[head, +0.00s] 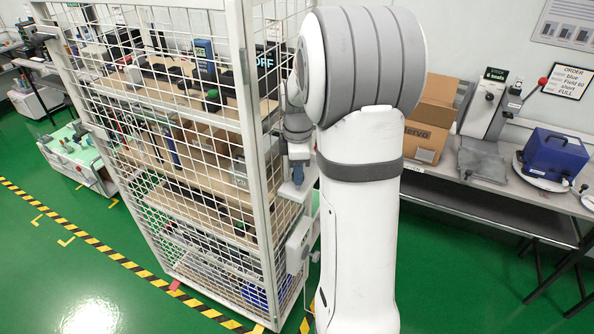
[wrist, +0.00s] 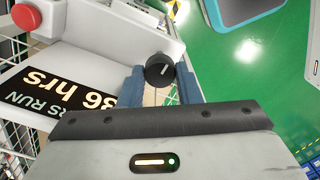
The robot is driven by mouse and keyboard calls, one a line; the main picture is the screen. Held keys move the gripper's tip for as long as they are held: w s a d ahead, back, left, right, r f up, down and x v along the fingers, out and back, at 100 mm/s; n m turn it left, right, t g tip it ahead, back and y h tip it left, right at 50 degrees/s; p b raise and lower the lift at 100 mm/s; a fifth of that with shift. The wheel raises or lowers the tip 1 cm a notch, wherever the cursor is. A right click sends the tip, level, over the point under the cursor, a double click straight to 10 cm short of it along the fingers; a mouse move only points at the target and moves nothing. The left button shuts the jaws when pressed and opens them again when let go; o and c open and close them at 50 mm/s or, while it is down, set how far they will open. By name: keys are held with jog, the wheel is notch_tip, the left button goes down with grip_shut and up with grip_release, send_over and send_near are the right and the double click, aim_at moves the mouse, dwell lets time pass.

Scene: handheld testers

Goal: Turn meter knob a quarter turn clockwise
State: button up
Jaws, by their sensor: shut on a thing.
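The meter knob (wrist: 160,71) is black and round, with a white pointer line that leans up and to the right in the wrist view. It sits at the edge of a pale grey housing (wrist: 108,35) with a black label (wrist: 52,98) whose white text includes "hrs". My gripper (wrist: 159,84) has its two blue fingers on either side of the knob and is shut on it. In the head view my gripper (head: 297,178) hangs beside the wire cage, and my arm hides part of that area. The knob cannot be made out there.
A red button (wrist: 25,17) is at the upper left of the wrist view. The wire cage (head: 243,110) with loaded shelves stands close to my arm. A bench (head: 455,178) with a cardboard box (head: 430,118) and blue tester (head: 555,155) is at the right. Green floor (head: 450,270) is open below.

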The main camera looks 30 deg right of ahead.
jog(key=m+b, duration=0.1)
jog(key=m, duration=0.5)
jog(key=shift+f+m+b, duration=0.1)
jog(key=shift+m+b, duration=0.2)
jog(key=shift+b, duration=0.05)
jog(key=m+b, duration=0.1)
jog(key=m, duration=0.4)
jog(key=shift+m, duration=0.4)
jog(key=o, duration=0.7)
jog(key=shift+r, duration=0.2)
notch_tip(320, 180, up, 8)
jog(key=shift+f+b, duration=0.2)
jog(key=shift+b, duration=0.25)
